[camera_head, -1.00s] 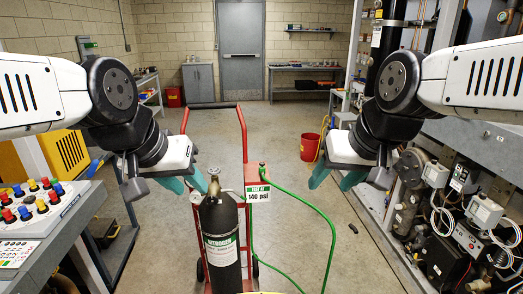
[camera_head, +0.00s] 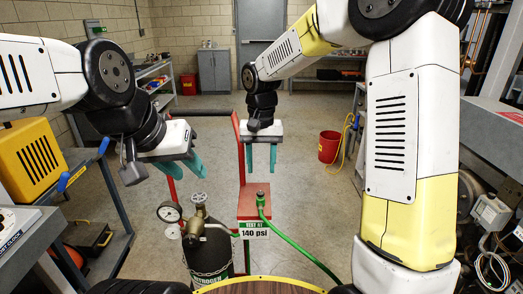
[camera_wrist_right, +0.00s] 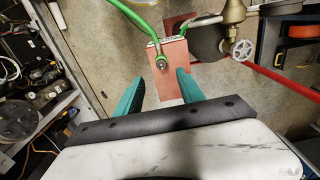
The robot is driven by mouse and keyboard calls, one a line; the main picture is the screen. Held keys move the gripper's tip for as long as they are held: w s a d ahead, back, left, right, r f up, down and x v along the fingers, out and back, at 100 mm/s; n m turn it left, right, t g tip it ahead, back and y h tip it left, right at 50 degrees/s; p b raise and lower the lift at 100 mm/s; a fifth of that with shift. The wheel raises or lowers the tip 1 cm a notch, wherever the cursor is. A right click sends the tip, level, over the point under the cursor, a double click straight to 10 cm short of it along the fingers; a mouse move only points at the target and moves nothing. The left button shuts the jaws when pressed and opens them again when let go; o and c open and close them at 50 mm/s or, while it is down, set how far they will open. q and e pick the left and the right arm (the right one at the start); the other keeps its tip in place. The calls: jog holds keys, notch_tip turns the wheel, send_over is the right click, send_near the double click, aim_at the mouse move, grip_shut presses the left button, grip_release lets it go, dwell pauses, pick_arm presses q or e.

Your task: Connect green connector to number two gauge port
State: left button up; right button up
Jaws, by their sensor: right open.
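The green connector (camera_head: 261,199) stands upright on top of a red block on the cart, with a green hose running from it. It also shows in the right wrist view (camera_wrist_right: 161,61), between and beyond my right fingertips. My right gripper (camera_head: 261,166) points down above the connector, open and empty, apart from it. In the right wrist view its two teal fingers (camera_wrist_right: 160,78) are spread either side. My left gripper (camera_head: 184,172) is open and empty, to the left above the cylinder. The number two gauge port cannot be made out; my right arm covers much of the rack.
The nitrogen cylinder (camera_head: 208,250) with its round gauge (camera_head: 169,212) and valve stands left of the red block (camera_head: 254,206). A "140 psi" sign (camera_head: 255,232) hangs on the block. A red bucket (camera_head: 329,147) stands on the floor. Rack equipment (camera_head: 492,214) is at the right.

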aim_at(260, 193)
jog(key=shift+w+a+f, duration=0.15)
jog(key=shift+w+f, duration=0.15)
jog(key=shift+f, duration=0.25)
notch_tip(260, 193, down, 11)
jog(key=shift+f, duration=0.1)
grip_shut()
